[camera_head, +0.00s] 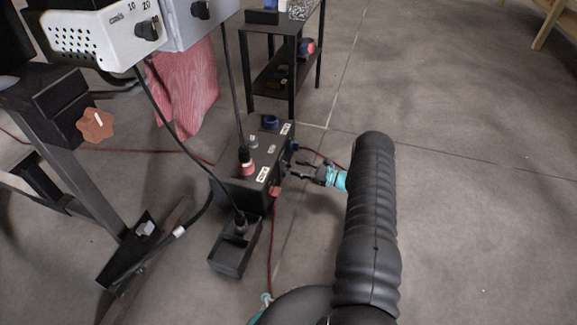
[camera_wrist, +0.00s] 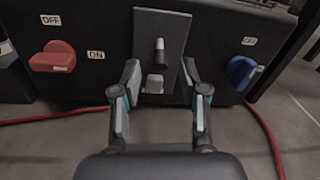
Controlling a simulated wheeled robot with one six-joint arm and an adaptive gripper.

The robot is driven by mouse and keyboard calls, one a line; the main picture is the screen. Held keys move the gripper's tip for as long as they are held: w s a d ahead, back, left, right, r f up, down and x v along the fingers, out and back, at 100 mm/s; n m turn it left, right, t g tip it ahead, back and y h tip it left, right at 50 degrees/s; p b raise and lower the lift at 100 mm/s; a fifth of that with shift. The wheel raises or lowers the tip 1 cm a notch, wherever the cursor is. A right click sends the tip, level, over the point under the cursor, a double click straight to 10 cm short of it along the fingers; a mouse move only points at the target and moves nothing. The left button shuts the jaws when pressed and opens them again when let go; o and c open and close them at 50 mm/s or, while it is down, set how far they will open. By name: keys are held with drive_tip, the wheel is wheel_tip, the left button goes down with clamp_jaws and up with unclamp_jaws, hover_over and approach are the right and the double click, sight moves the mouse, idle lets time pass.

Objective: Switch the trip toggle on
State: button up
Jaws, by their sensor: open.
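A toggle lever (camera_wrist: 160,50) stands on a dark plate (camera_wrist: 177,22) on the side of the black box (camera_head: 237,188). It has a pale tip and a dark body, with a pale grey block (camera_wrist: 155,84) just below it. I cannot read a trip label or tell the toggle's state. My gripper (camera_wrist: 160,68) is open, its two fingers on either side of the block and the lower lever, with gaps on both sides. In the head view my gripper (camera_head: 294,170) faces the box's right side; the toggle cannot be made out there.
A red knob (camera_wrist: 53,56) with OFF and ON labels is left of the plate; a blue knob (camera_wrist: 240,72) is on the right. A red cable (camera_wrist: 262,130) runs along the floor. A black shelf (camera_head: 287,75) stands behind the box. Floor to the right (camera_head: 480,210) is clear.

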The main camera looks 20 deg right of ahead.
sight(288, 165)
drive_tip(key=shift+x, duration=2.25)
clamp_jaws()
